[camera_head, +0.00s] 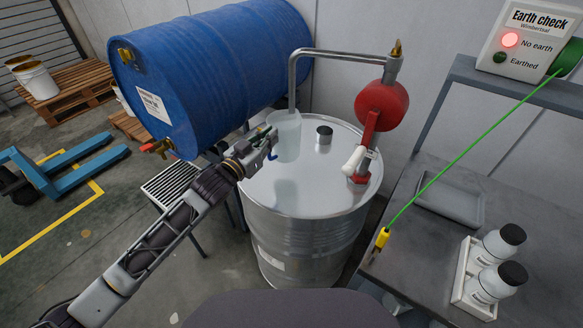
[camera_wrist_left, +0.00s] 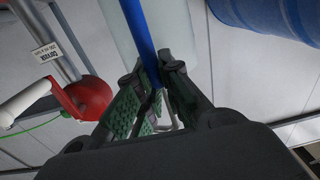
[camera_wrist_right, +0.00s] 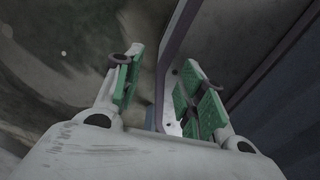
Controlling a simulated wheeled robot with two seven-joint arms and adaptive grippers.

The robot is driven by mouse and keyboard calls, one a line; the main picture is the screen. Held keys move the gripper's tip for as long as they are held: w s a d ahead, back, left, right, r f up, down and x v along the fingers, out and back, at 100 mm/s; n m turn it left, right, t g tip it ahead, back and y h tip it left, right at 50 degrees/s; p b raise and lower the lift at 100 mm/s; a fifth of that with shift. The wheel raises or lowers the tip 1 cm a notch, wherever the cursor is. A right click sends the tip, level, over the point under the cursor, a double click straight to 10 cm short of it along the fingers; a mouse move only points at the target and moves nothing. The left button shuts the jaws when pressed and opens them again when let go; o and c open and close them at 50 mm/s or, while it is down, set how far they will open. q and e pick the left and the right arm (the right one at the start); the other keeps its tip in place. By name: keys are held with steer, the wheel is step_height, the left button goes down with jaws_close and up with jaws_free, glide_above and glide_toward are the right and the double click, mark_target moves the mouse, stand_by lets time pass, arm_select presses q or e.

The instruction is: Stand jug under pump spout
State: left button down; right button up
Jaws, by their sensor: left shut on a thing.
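The jug (camera_head: 284,142) is clear with a blue handle. It is upright over the back left of the steel drum's lid (camera_head: 320,195); a gap seems to show between its base and its reflection. The pump spout (camera_head: 291,95) comes down at the jug's mouth; whether its tip is inside I cannot tell. My left gripper (camera_head: 266,146) is shut on the jug's handle, which shows blue between the fingers in the left wrist view (camera_wrist_left: 141,35). My right gripper (camera_wrist_right: 160,90) shows only in its own wrist view, open and empty.
The red pump (camera_head: 381,105) with its white-gripped crank stands on the lid's right. A blue drum (camera_head: 205,75) lies behind the left arm. A bench at right holds bottles (camera_head: 497,245), a tray (camera_head: 450,200) and a green earth cable. The earth check box (camera_head: 530,40) glows red at "No earth".

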mark_target(277, 145)
arm_select(q)
steer(key=shift+w+d+r+m+h, duration=0.3)
steer(key=shift+w+d+r+h, duration=0.1)
steer(key=shift+w+d+r, duration=0.6)
arm_select(e)
steer(key=shift+n+t, duration=0.5)
steer(key=shift+t, duration=0.2)
steer(key=shift+w+a+r, duration=0.1)
steer(key=shift+w+a, duration=0.25)
steer(key=shift+w, duration=0.4)
steer(key=shift+w+a+r, duration=0.15)
steer(key=shift+w+a, duration=0.2)
steer(key=shift+w, duration=0.45)
steer(key=shift+w+a+r, duration=0.1)
steer(key=shift+w+a, duration=0.25)
steer(key=shift+w, duration=0.4)
arm_select(q)
steer(key=shift+f, duration=0.1)
steer(key=shift+f, duration=3.2)
steer(key=shift+f, duration=1.95)
arm_select(e)
steer(key=shift+d+f, duration=0.1)
arm_select(q)
steer(key=c, duration=1.6)
jaws_free()
arm_select(e)
steer(key=shift+d, duration=0.1)
